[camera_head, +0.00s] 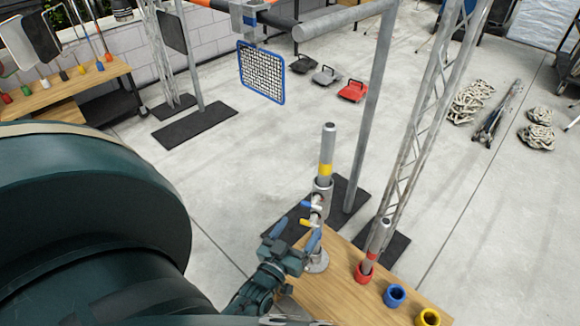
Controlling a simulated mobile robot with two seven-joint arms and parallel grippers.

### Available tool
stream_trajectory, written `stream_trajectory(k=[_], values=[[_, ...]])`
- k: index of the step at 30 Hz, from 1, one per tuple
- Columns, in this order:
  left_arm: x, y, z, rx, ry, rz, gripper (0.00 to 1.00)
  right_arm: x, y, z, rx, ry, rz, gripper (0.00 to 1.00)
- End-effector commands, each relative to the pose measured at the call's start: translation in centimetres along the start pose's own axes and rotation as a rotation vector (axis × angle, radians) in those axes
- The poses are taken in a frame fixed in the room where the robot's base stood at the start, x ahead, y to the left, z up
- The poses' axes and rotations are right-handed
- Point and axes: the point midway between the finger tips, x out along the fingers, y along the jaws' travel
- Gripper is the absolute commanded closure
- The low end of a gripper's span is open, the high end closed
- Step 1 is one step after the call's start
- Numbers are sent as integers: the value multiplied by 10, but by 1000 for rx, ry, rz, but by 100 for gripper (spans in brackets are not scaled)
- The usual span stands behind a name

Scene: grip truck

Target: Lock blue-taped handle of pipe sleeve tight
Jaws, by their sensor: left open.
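The pipe sleeve (319,215) stands upright on a round base at the table's far left corner. A grey pipe with a yellow band (326,165) rises out of its top. The blue-taped handle (308,205) sticks out to the left from the sleeve. A yellow-taped handle (307,223) sticks out just below it. My left gripper (297,234) is open, with two blue fingers spread, just below and left of the handles. It appears empty; whether a finger touches the sleeve I cannot tell. My right gripper is not in view.
The wooden table (340,295) holds a red cup (365,271) with a pipe, a blue cup (395,295) and a yellow cup (428,317). A metal post (370,110) and a truss (425,115) rise behind. A blue-framed mesh panel (262,73) hangs farther back.

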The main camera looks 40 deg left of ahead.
Motion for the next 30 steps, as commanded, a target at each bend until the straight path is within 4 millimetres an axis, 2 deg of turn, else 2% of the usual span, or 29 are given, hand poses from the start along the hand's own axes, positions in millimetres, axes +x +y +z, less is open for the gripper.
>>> stream_trajectory(k=[3, 9, 30], values=[[-23, 0, 0, 0, -1, 0, 24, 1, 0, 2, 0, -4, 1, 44], [-41, 0, 0, 0, 1, 0, 24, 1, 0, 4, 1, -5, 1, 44], [-40, 2, 0, 3, -20, 7, 24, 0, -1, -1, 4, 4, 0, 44]])
